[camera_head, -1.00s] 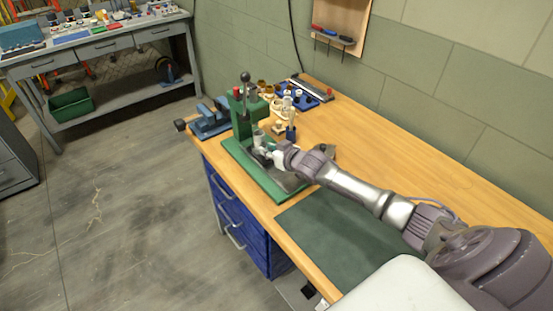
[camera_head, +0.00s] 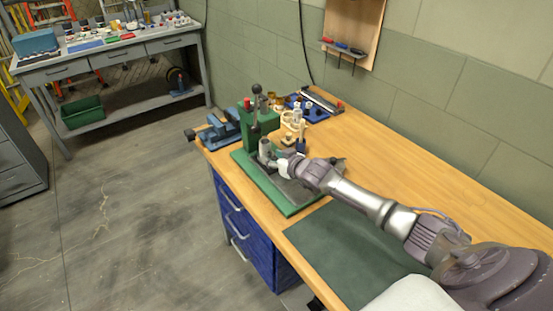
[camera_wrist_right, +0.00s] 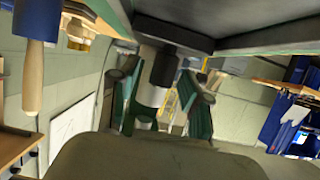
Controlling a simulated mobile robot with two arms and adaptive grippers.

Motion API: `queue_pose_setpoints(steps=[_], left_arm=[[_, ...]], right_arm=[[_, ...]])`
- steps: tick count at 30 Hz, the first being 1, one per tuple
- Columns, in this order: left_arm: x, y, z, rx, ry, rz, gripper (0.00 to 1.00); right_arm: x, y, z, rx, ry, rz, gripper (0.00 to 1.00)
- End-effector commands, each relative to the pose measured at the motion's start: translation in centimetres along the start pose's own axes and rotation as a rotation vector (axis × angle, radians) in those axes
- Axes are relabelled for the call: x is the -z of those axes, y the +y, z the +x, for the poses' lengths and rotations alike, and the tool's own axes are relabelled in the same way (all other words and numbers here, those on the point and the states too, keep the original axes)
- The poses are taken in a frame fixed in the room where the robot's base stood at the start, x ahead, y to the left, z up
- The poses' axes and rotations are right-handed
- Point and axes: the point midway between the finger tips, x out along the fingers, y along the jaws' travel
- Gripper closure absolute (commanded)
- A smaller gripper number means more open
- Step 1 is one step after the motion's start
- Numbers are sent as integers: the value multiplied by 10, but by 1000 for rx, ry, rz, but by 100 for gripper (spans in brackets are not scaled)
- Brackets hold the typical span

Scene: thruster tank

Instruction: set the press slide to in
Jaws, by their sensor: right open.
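The green press (camera_head: 259,130) stands on the far left end of the wooden bench, with an upright black-knobbed lever (camera_head: 256,90). Its green base (camera_head: 262,181) carries a dark grey plate (camera_head: 298,193); I cannot tell for certain which part is the slide or its position. My right gripper (camera_head: 270,160) is low at the front of the press, above the base. In the right wrist view its fingers (camera_wrist_right: 160,105) are apart, with a black and pale cylinder (camera_wrist_right: 157,70) between them, below a dark flat surface (camera_wrist_right: 225,22). Contact is unclear. My left gripper is not in view.
A blue vise (camera_head: 222,129) sits left of the press. Small parts and a blue tray (camera_head: 312,112) lie behind it. A dark green mat (camera_head: 350,250) lies in front, under my right arm. The bench's right side is clear wood.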

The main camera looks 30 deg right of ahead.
Motion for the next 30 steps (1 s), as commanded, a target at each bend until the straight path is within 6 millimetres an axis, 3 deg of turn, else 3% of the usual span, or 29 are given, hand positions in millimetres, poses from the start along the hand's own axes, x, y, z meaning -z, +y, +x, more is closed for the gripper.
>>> queue_pose_setpoints(steps=[5,18,24,30], left_arm=[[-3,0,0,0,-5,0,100],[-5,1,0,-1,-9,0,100],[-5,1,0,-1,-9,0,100],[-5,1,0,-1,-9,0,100]], right_arm=[[-2,0,-17,1,-2,0,53],[-2,0,-103,1,-2,-2,53],[0,0,-118,0,-1,-1,53],[0,0,-119,0,0,-1,53]])
